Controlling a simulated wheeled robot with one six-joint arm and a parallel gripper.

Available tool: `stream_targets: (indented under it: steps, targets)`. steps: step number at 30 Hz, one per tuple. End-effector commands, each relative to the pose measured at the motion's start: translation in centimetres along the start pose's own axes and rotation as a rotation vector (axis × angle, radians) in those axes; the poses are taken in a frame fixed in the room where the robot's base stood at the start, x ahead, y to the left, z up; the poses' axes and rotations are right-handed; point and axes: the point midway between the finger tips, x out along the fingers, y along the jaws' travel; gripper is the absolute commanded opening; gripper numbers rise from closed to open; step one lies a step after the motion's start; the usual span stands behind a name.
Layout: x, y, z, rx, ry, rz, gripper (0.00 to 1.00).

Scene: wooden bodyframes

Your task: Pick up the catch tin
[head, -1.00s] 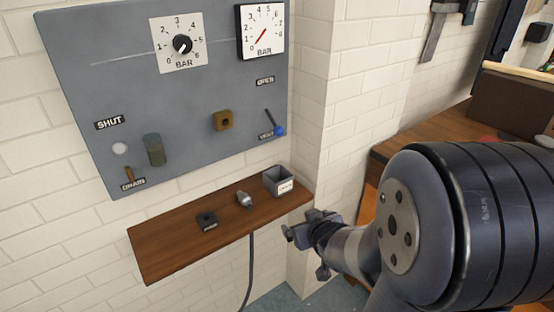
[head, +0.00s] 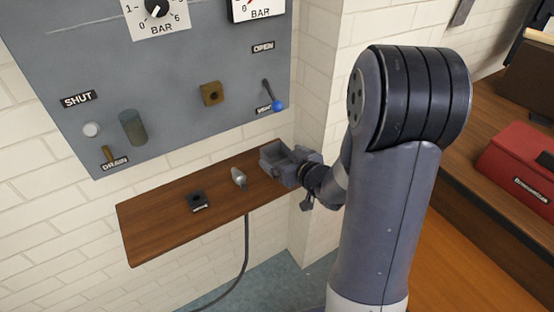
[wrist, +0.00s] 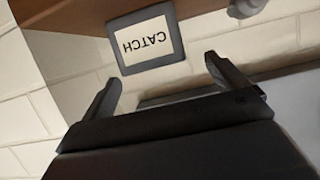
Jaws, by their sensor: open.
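The catch tin (head: 272,157) is a small grey open-topped box at the right end of the wooden wall shelf. In the wrist view the tin (wrist: 148,40) shows its pale label reading CATCH, upside down in the picture. My gripper (head: 289,170) is at the tin's right front in the head view and hides part of it. In the wrist view my gripper (wrist: 161,78) has its two fingers spread apart, with the tin beyond the fingertips and roughly between them. Nothing is held.
A grey panel (head: 190,60) with gauges and a blue-knobbed lever (head: 277,104) stands above. A red case (head: 515,165) lies on the right bench.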

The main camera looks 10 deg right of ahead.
Motion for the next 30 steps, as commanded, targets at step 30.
stream_targets:
  steps: [30]
  targets:
    - [5.1,0.5,0.5,-0.001,-0.001,0.001,0.74]
